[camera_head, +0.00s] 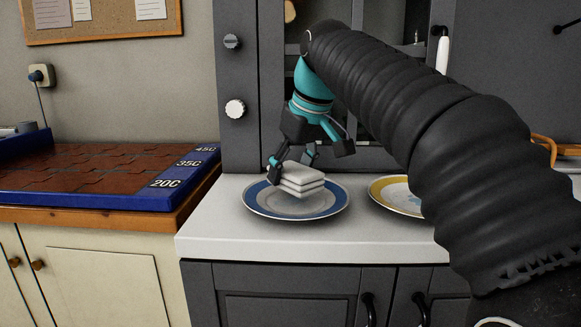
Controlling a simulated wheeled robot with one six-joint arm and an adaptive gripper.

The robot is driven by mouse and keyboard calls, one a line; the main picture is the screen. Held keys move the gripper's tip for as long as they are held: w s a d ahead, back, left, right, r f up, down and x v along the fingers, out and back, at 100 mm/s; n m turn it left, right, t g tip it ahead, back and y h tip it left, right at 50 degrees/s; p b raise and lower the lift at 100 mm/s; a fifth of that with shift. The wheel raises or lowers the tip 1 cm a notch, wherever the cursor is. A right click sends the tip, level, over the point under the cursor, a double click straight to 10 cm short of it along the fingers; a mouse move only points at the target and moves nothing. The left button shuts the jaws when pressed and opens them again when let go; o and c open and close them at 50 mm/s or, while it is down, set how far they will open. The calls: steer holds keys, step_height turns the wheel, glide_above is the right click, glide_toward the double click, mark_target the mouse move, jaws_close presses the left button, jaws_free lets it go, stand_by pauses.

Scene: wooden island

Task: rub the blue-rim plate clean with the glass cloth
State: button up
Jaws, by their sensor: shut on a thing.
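The blue-rim plate (258,203) lies on the white counter, left of a yellow-rim plate. The glass cloth (302,179) is a folded white pad over the middle of the blue-rim plate. My gripper (290,162) is above the plate, pointing down, and shut on the cloth. The cloth appears low over the plate; I cannot tell whether it touches it. The cloth hides part of the plate's centre. A faint greyish patch shows on the plate just below the cloth.
The yellow-rim plate (394,190) sits to the right, partly hidden by my arm. The white counter (235,241) is clear in front of the plates. A blue-edged board with brown tiles (95,172) and temperature labels lies at the left. Grey cabinetry stands behind.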

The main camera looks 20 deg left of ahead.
steer(key=shift+f+b, duration=0.8)
steer(key=shift+f, duration=0.4)
steer(key=shift+s+d, duration=0.15)
steer(key=shift+s, duration=0.15)
steer(key=shift+w+r, duration=0.1)
steer(key=shift+w+a+p, duration=0.25)
steer(key=shift+w+p, duration=0.2)
steer(key=shift+p, duration=0.25)
steer(key=shift+w+a, duration=0.1)
steer(key=shift+w, duration=0.1)
